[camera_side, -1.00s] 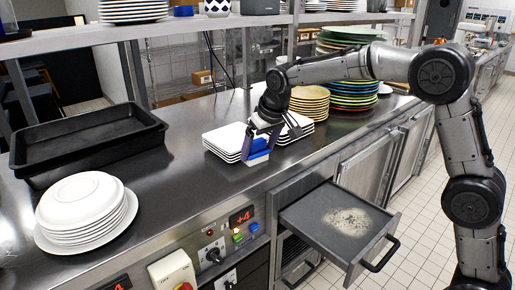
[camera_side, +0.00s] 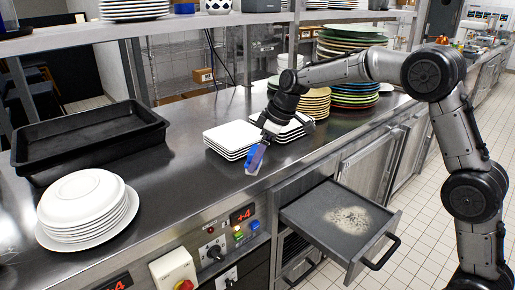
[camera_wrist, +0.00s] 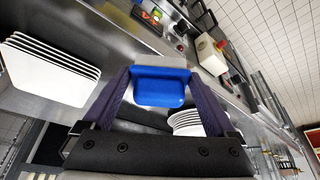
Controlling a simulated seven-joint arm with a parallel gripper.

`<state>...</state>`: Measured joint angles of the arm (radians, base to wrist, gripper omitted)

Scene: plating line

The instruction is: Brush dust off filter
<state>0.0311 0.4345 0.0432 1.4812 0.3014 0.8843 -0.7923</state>
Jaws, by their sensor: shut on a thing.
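A blue brush (camera_side: 254,160) with a pale grey bristle edge is in my gripper (camera_side: 264,139) in the side view, tilted, above the front part of the steel counter. The wrist view shows its blue handle (camera_wrist: 158,92) between the two fingers of my gripper (camera_wrist: 158,78), which is shut on it. The filter (camera_side: 318,222) is a flat grey panel in a pulled-out drawer below the counter edge. A pale, speckled patch of dust (camera_side: 348,219) lies on its middle. The brush is apart from the filter, up and to its left.
Square white plates (camera_side: 232,139) stand in stacks beside my gripper. Round white plates (camera_side: 85,208) and a black tray (camera_side: 88,140) are at the left. Coloured plates (camera_side: 354,92) stand behind my arm. The drawer handle (camera_side: 381,253) juts over the floor. Counter between the stacks is clear.

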